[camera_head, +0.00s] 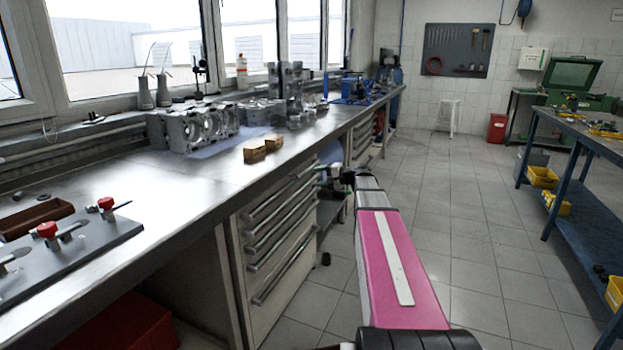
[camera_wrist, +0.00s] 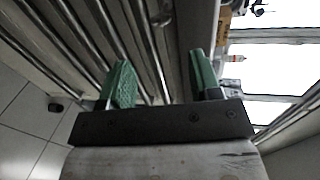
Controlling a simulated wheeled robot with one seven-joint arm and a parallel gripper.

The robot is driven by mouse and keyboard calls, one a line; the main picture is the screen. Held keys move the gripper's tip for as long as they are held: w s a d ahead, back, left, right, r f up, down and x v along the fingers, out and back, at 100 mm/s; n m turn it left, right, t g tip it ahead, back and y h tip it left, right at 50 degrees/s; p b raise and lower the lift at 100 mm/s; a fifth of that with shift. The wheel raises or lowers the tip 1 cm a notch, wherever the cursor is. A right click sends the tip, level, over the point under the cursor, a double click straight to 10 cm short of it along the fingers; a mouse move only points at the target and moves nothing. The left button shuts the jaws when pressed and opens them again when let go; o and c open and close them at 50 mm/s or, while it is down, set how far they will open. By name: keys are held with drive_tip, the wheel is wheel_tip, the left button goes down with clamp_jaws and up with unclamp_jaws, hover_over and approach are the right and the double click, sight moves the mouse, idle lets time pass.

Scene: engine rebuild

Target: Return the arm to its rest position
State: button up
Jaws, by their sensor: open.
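My arm, with a pink link, reaches forward from the bottom of the head view, over the floor beside the bench. My gripper (camera_head: 332,174) is at its far end, in front of the bench's drawer unit (camera_head: 277,240). In the wrist view my gripper (camera_wrist: 160,84) shows two green-padded fingers held apart, with nothing between them. The drawer fronts (camera_wrist: 85,35) lie beyond the fingers. The gap between the fingers and the drawers is hard to judge.
The steel bench (camera_head: 130,185) runs along the left under the windows, with an engine block (camera_head: 200,128) and small wooden blocks (camera_head: 262,148) on it. A red-knobbed fixture (camera_head: 75,250) is near. Open tiled floor (camera_head: 480,230) lies right, then a blue workbench (camera_head: 585,195).

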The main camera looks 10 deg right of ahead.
drive_tip(key=shift+s+d+r, duration=0.1)
drive_tip(key=shift+s+d, duration=0.1)
drive_tip(key=shift+d, duration=0.1)
drive_tip(key=s+a+f+n+g+h, duration=0.2)
drive_tip(key=s+a+f+g+h, duration=0.15)
drive_tip(key=s+a+f, duration=0.5)
drive_tip(key=s+f+n+g+h, duration=0.2)
drive_tip(key=s+f+h, duration=0.2)
drive_tip(key=s+f, duration=0.5)
drive_tip(key=s+f+n+g+h, duration=0.3)
drive_tip(key=s+f+h, duration=0.2)
drive_tip(key=s+f, duration=0.4)
drive_tip(key=s, duration=0.4)
drive_tip(key=shift+s+a+g, duration=0.2)
drive_tip(key=shift+s+g, duration=0.15)
